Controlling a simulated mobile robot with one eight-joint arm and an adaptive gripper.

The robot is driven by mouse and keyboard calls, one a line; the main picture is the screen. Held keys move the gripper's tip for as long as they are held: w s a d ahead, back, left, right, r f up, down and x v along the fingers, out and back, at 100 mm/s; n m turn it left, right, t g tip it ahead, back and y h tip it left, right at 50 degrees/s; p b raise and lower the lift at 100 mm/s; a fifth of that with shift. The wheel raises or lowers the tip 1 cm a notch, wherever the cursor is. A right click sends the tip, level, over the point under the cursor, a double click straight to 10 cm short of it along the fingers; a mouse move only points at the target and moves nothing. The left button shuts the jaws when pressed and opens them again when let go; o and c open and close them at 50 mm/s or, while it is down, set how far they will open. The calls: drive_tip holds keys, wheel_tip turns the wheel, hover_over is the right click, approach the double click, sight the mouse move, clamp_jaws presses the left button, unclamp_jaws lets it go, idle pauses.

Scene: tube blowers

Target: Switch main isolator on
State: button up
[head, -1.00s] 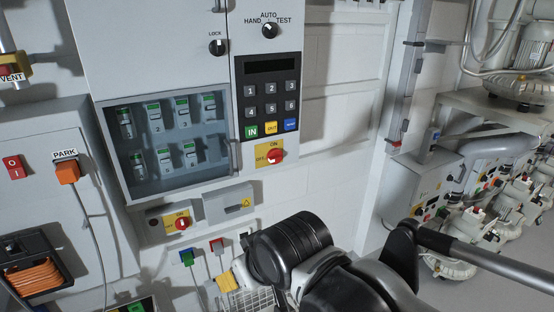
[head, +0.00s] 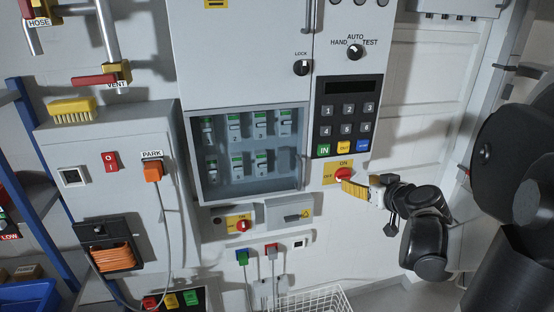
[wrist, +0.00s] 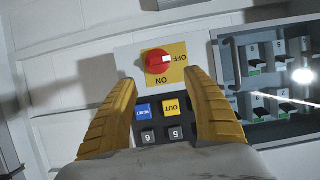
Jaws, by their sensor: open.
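A red rotary knob (head: 343,173) sits on a yellow plate marked ON and OFF, below the keypad of the grey cabinet. In the wrist view the whole knob (wrist: 157,61) shows, and its white mark points toward OFF. My gripper (wrist: 161,80) is open, with its yellow ribbed fingers spread to either side below the knob in that view. The knob lies beyond the fingertips and appears untouched. In the head view the gripper (head: 354,189) comes from the right and partly covers the plate's lower right corner.
A second, smaller red knob on yellow (head: 243,226) sits lower left, beside a grey box (head: 290,212). The keypad (head: 343,118) is directly above the plate. A glazed breaker window (head: 250,150) is to the left. A wire basket (head: 315,300) stands below.

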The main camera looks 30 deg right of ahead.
sight(344, 176)
drive_tip(key=b+x, duration=0.2)
drive_tip(key=x, duration=0.7)
drive_tip(key=shift+w+f, duration=0.15)
drive_tip(key=shift+w, duration=0.05)
drive_tip(key=c, duration=1.1)
